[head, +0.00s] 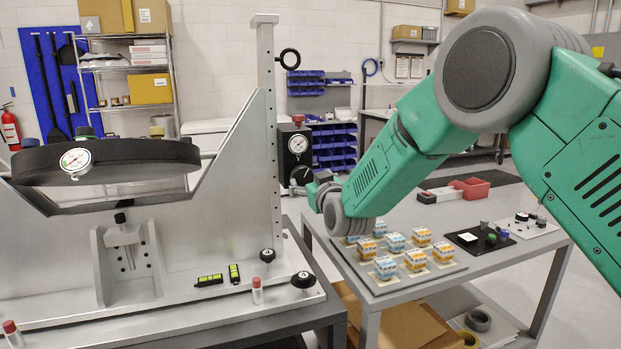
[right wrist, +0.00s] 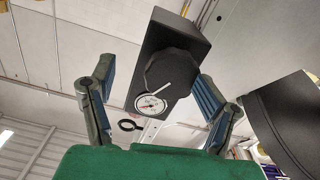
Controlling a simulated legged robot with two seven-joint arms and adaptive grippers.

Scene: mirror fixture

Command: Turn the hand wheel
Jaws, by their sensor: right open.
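The hand wheel (head: 300,175) is a dark round knob low on a black box with a white dial gauge (head: 298,144), beside the mirror fixture's upright. In the right wrist view the hand wheel (right wrist: 174,76) is a black faceted knob with a white line, and the gauge (right wrist: 150,104) shows just below it. My right gripper (head: 304,187) is at the knob's lower edge in the head view. In the right wrist view its two fingers (right wrist: 155,73) are spread, one on each side of the knob. I cannot tell whether they touch it. My left gripper is not in view.
The metal mirror fixture (head: 240,170) with its round black mirror cell (head: 105,155) fills the left. A black ring (head: 289,59) sticks out from the upright. A grey table (head: 470,215) with a tray of several small boxes lies below my right arm.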

